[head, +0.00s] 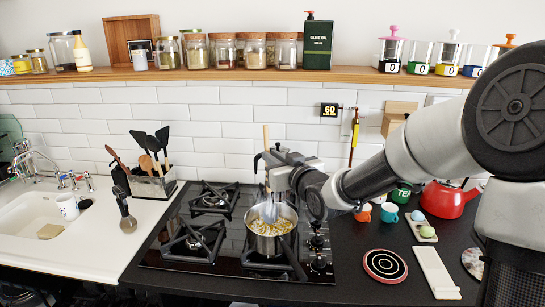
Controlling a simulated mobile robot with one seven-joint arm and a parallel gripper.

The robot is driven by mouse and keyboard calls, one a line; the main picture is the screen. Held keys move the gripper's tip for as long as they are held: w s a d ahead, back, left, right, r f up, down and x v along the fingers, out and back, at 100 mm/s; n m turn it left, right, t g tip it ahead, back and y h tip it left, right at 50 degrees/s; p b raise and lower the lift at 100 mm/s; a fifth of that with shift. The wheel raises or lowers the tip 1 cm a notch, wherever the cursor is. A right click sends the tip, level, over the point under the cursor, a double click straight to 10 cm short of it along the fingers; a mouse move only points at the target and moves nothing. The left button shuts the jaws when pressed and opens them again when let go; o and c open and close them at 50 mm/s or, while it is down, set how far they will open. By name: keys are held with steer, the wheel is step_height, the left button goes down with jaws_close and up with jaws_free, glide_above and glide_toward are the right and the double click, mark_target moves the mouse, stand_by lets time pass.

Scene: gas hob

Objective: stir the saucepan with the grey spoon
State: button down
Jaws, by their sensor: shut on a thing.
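The saucepan (271,249) is a metal pot on the front right burner of the black gas hob. It holds pale yellow pieces. The grey spoon (268,211) stands nearly upright, its grey head down in the saucepan at the contents and its pale handle rising above my gripper. My gripper (267,172) is over the saucepan and shut on the spoon's handle. The gripper body hides part of the handle, and the contents may hide the tip of the spoon's head.
The black hob (180,262) has other empty burners left of the saucepan. A utensil holder (152,185) and a white sink (35,218) are at left. A red kettle (447,200), small cups and a round trivet (385,266) are at right. A wooden shelf (200,75) with jars runs above.

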steer(key=shift+s+d+f+b, duration=0.1)
steer(key=shift+s+f+b, duration=0.05)
steer(key=shift+f+b, duration=0.85)
steer(key=shift+s+f+b, duration=0.1)
steer(key=shift+f+b, duration=0.55)
steer(key=shift+f, duration=0.55)
